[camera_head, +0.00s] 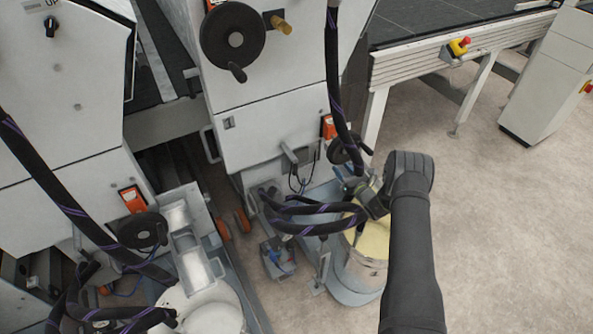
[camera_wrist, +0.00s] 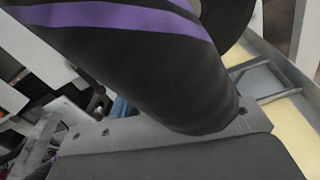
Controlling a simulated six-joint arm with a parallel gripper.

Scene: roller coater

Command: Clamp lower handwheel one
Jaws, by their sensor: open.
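Two dark lower handwheels show in the head view. One (camera_head: 345,149) is on the right machine's lower front, partly behind a hose. The other (camera_head: 142,230) is on the left machine. The pictures do not show which is number one. My gripper (camera_head: 364,191) is open, just below and right of the right lower handwheel, apart from it. Hoses and my wrist partly hide its fingers. In the wrist view, a dark rounded edge (camera_wrist: 226,14) at the top looks like a handwheel. A thick hose hides most of that view.
Black hoses with purple stripes (camera_head: 310,228) loop left of my gripper; one fills the wrist view (camera_wrist: 130,60). A container with yellow contents (camera_head: 372,240) stands below. An upper handwheel (camera_head: 232,40) is on the right machine. A conveyor (camera_head: 420,60) stands behind; the floor at right is clear.

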